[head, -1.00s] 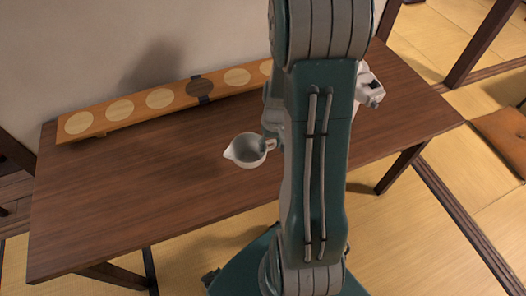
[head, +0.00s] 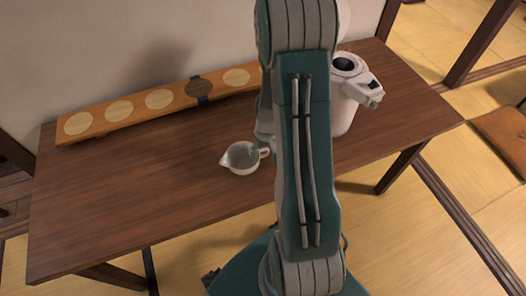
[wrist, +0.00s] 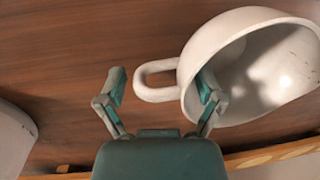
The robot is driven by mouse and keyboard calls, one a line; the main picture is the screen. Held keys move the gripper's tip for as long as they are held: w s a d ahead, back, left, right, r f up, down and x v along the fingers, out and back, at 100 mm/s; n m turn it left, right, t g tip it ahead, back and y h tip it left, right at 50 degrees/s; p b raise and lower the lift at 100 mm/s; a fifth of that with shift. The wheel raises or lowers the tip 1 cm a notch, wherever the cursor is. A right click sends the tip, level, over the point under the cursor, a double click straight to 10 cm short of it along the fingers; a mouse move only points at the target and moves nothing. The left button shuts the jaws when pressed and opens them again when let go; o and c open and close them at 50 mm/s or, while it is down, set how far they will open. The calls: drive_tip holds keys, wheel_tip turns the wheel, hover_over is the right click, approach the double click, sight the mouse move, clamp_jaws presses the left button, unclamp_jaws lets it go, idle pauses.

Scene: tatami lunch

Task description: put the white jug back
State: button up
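The white jug (head: 240,158) stands on the brown wooden table left of my arm in the head view, spout to the left and handle to the right. In the wrist view the jug (wrist: 225,50) fills the upper right, its mouth facing partly toward the lower right. My gripper (wrist: 162,78) is open. The jug's looped handle (wrist: 143,88) lies between the fingers, with a gap to the left finger. The right finger overlaps the jug's rim; I cannot tell whether it touches. In the head view my arm hides most of the gripper.
A long wooden board (head: 105,116) with pale round discs and one dark disc runs along the table's back by the wall. A white kettle (head: 342,112) stands right of my arm. The table (head: 120,200) is clear at left and front.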

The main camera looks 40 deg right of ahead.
drive_tip(key=shift+r, duration=0.1)
idle(0.3)
wheel_tip(320, 180, up, 12)
drive_tip(key=d, duration=0.1)
drive_tip(key=s+a+r+n+t+h, duration=0.1)
drive_tip(key=s+a+r+n+t, duration=0.1)
drive_tip(key=a+r, duration=0.85)
drive_tip(key=s+a+r+n+t, duration=0.1)
drive_tip(key=s+a+r+t, duration=0.2)
drive_tip(key=s+a+r, duration=0.4)
wheel_tip(320, 180, up, 2)
drive_tip(key=shift+s+a+r+t, duration=0.2)
drive_tip(key=shift+s+a+t, duration=0.2)
drive_tip(key=shift+s, duration=0.55)
